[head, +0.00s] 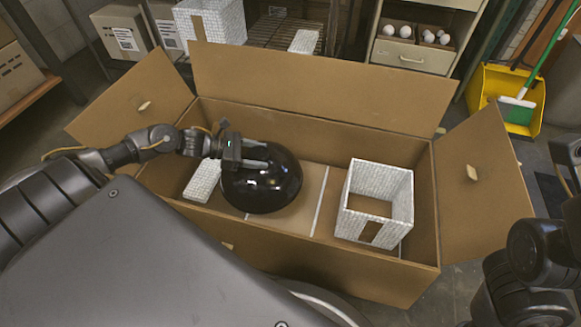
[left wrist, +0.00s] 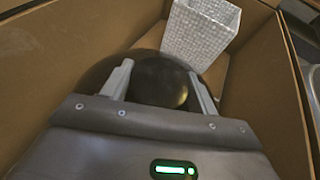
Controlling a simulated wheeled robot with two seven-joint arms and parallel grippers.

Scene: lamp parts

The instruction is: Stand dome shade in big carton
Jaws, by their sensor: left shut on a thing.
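The big carton (head: 330,263) stands open in the head view, its flaps spread outward. The glossy black dome shade (head: 268,192) is inside its walls, left of the middle, with its rounded side showing. I cannot tell if the shade touches the carton's floor. My left gripper (head: 262,158) is shut on the dome shade. In the left wrist view its two fingers (left wrist: 161,84) grip the dark shade (left wrist: 145,72) from both sides. My right gripper is out of view; only dark links of my right arm show at the lower right.
A white brick-patterned box (head: 376,193) stands in the carton's right part; it shows beyond the shade in the left wrist view (left wrist: 202,27). A flat white patterned piece (head: 203,181) lies left of the shade. A yellow dustpan (head: 505,88) stands behind the right flap.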

